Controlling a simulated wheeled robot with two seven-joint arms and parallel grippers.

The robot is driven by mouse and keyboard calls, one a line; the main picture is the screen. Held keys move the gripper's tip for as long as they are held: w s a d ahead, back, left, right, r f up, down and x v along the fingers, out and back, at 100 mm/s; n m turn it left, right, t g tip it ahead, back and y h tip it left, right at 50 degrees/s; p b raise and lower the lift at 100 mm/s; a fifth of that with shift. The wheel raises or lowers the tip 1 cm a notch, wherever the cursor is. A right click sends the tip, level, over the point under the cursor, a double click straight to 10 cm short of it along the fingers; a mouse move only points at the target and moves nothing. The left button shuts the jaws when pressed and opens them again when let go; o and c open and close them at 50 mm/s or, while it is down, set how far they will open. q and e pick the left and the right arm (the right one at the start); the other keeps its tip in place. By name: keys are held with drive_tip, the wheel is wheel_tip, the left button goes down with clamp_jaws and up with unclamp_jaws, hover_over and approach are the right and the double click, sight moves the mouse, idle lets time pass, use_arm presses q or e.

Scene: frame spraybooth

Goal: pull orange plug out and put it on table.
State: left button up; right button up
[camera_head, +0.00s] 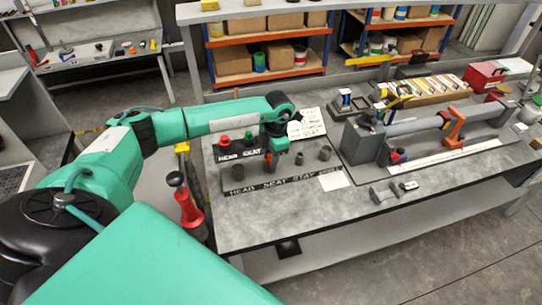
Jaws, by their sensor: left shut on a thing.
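My left gripper (273,160) points down over the grey table (300,222), at the labelled rack near its left end. It is shut on the orange plug (269,156), of which only a small orange-red patch shows between the fingers. The fingers hide the rest, and I cannot tell whether its lower end is still in a hole. A red plug (223,140) and a green plug (249,136) stand on a dark block marked with white letters, left of the gripper. My right gripper is not in view.
Grey cylinders (324,153) stand right of the gripper, behind a lettered strip (286,186). A white card (333,180) and a small grey fixture (394,192) lie farther right. A large clamp fixture (365,142) fills the right side. The table's front left is clear.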

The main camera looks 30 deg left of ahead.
sight(269, 155)
use_arm(q)
drive_tip(key=shift+w+r, duration=0.2)
drive_tip(key=shift+r, duration=0.2)
drive_tip(key=shift+w+a+r+p, duration=0.1)
drive_tip(key=shift+r+p, duration=0.15)
drive_tip(key=shift+p, duration=0.05)
drive_tip(key=shift+r, duration=0.2)
drive_tip(key=shift+s+r, duration=0.1)
drive_tip(key=shift+s, duration=0.2)
drive_tip(key=shift+c, duration=0.2)
drive_tip(key=shift+w+r+p, duration=0.1)
drive_tip(key=shift+r+p, duration=0.1)
drive_tip(key=shift+p, duration=0.1)
drive_tip(key=shift+r+p, duration=0.8)
drive_tip(key=shift+r, duration=0.95)
